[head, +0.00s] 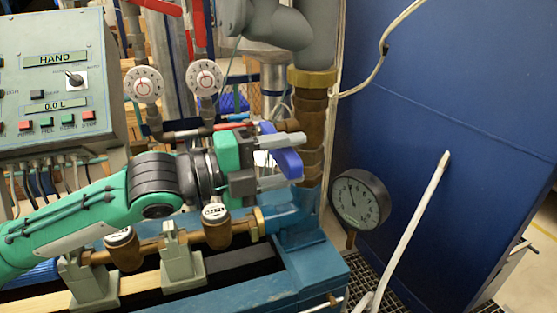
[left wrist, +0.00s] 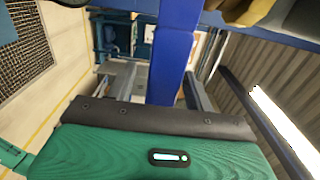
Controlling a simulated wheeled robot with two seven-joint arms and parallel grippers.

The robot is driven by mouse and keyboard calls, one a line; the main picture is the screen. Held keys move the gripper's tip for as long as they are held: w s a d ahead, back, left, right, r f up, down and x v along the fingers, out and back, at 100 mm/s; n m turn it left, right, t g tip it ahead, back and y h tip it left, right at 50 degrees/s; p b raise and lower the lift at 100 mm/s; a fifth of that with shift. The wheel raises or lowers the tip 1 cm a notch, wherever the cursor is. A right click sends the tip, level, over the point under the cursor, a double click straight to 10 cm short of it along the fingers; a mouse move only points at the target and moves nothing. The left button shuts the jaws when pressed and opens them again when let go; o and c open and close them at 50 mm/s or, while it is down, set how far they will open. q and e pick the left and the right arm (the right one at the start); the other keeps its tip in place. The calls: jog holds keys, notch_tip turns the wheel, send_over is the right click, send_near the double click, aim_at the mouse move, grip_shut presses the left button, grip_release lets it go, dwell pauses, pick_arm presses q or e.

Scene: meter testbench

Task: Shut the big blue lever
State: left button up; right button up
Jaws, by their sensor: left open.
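The big blue lever (head: 287,158) is on the brass pipework at the centre of the head view, slanting down to the right. It also shows in the left wrist view as a wide blue bar (left wrist: 174,52) running down from the top towards my gripper's palm. My left gripper (head: 279,169) is open at the lever, with its grey fingers around the blue bar. In the left wrist view my fingers stand on either side of the bar; I cannot tell whether either touches it. My right gripper is in neither view.
A control box (head: 55,85) stands at the left and two white dials (head: 204,78) behind my arm. A vertical brass pipe (head: 312,125) rises close behind the lever. A round gauge (head: 360,200) and a blue panel (head: 440,120) are to the right. Small meters (head: 215,228) sit below.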

pick_arm(q)
jog(key=shift+s+a, duration=0.15)
jog(key=shift+a, duration=0.5)
jog(key=b+v, duration=0.2)
jog(key=v, duration=1)
jog(key=shift+a, duration=0.2)
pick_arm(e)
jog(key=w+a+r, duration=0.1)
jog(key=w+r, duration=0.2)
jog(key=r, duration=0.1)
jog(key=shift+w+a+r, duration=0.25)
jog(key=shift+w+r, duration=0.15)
pick_arm(q)
jog(key=shift+s, duration=0.15)
